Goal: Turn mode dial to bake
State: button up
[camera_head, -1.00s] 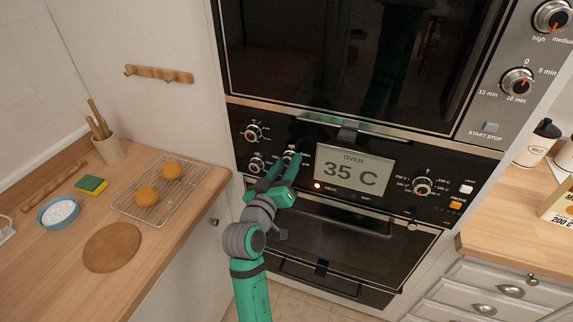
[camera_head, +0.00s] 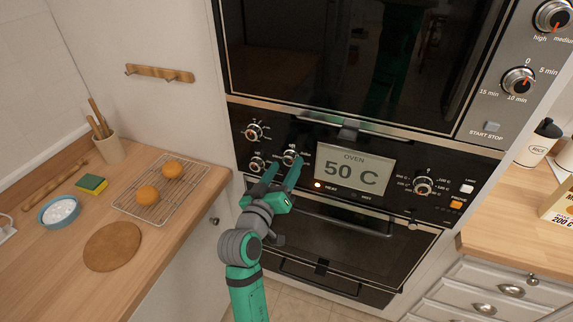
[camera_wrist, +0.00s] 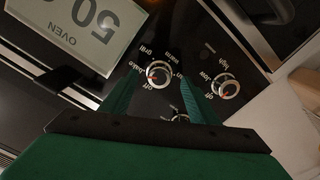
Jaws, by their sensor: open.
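The mode dial (camera_head: 290,157) is a round silver knob on the black oven panel, left of the display. In the wrist view the mode dial (camera_wrist: 159,75) shows with "grill", "warm" and "bake" printed around it. Its red mark is on its lower-left side there, on the side of the word "bake"; exact alignment is hard to tell. My gripper (camera_head: 284,166) is open, just below and in front of this dial. In the wrist view its green fingers lie on either side of the dial, with nothing held; contact cannot be told.
Two more knobs, an upper (camera_head: 253,132) and a lower (camera_head: 257,164), sit left of the mode dial. The display (camera_head: 352,170) reads 50 C, with an orange light lit below. Another dial (camera_head: 424,186) is right of it. A handle (camera_head: 350,211) runs below the panel.

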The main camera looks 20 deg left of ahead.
jog(key=s, duration=0.8)
jog(key=shift+s+a, duration=0.2)
jog(key=shift+s, duration=0.2)
jog(key=shift+f, duration=0.1)
